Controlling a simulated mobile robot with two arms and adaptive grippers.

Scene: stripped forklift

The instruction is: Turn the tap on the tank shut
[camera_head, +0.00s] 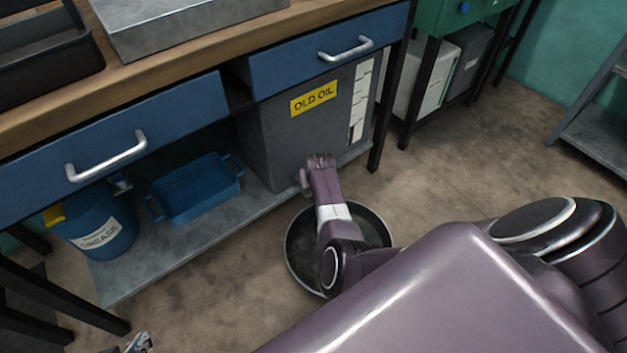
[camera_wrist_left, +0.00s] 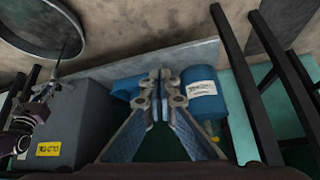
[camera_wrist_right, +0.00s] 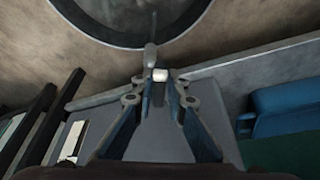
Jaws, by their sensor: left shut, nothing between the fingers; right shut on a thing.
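The dark grey tank (camera_head: 275,140) with a yellow "OLD OIL" label stands on the low shelf under the bench. It also shows at the left of the left wrist view (camera_wrist_left: 88,115). The tap (camera_wrist_right: 160,75) shows in the right wrist view as a pale piece between the fingertips, with a grey part just beyond. My right gripper (camera_wrist_right: 160,88) is shut on the tap. In the head view my right arm hides the tap and that gripper. My left gripper (camera_wrist_left: 161,80) is shut and empty, away from the tank; its tip shows at the head view's bottom left (camera_head: 138,343).
A round dark pan (camera_head: 372,225) lies on the floor below the tank's front. A blue tray (camera_head: 200,190) and a blue grease bucket (camera_head: 104,228) share the shelf (camera_head: 150,275). Blue drawers (camera_head: 190,113) overhang it. Floor is free to the right.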

